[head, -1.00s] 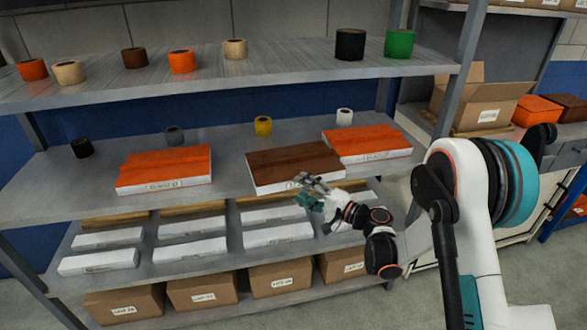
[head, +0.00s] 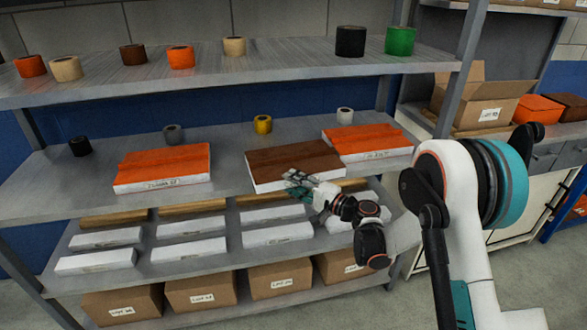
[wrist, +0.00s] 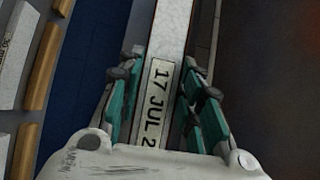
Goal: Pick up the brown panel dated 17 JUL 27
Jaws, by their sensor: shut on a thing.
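The brown panel (head: 290,160) has a brown top and a white front edge, and lies on the middle shelf between two orange panels. In the wrist view the panel's white edge (wrist: 173,30) runs between the teal fingers of my gripper (wrist: 168,100). The label (wrist: 158,92) between them reads "17 JUL 2", with the rest cut off by my gripper body. The fingers are shut on the panel's edge. The panel appears to rest on the shelf.
Orange panels lie to the left (head: 163,165) and right (head: 362,140), the right one close beside the brown panel. Tape rolls stand behind, including a yellow one (head: 263,124). The upper shelf (head: 215,72) overhangs. White-edged panels (head: 277,233) lie on the shelf below.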

